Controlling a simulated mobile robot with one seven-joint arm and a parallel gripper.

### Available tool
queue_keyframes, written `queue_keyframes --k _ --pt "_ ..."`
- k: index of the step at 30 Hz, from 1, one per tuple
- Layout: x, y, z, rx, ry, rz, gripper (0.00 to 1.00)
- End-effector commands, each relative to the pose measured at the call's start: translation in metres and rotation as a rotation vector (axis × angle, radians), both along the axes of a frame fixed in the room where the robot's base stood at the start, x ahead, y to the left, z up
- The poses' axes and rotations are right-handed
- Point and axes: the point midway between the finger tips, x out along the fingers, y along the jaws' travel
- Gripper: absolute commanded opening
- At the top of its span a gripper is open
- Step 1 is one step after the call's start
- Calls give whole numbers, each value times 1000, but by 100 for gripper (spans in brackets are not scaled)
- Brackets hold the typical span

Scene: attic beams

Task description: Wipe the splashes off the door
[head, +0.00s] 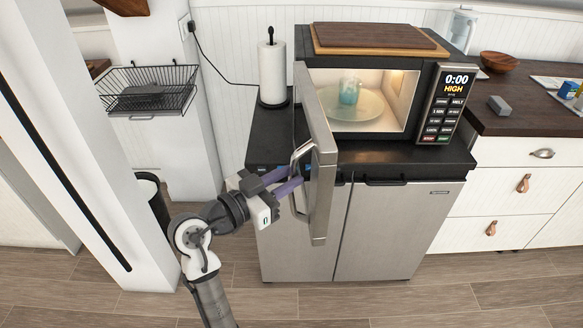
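The microwave door (322,150) stands open, swung out toward me and seen nearly edge-on. Its metal handle (295,205) is on the left, outer side. The door's inner face is hardly visible, and I cannot make out any splashes. My gripper (296,178), with purple fingers, is at the handle on the door's left side. The fingertips overlap the handle in the picture; I cannot tell whether they are closed on it. A grey block (499,105), possibly a sponge, lies on the dark counter (510,122) to the right.
The lit microwave (438,105) holds a teal cup (350,92) on its turntable. A paper towel roll (272,72) stands left of it. A wooden bowl (499,62) and a blue container (568,89) are on the right counter. A white post (75,150) rises left of my arm.

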Motion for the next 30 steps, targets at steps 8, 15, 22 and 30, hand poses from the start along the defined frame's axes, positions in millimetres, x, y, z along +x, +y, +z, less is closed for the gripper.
queue_keyframes --k 8,15,22,30 --pt "11 -14 0 1 -1 0 23" --pt "11 -13 0 1 -1 0 20" --pt "11 -13 0 1 -1 0 0" --pt "12 -9 -3 2 0 -10 0"
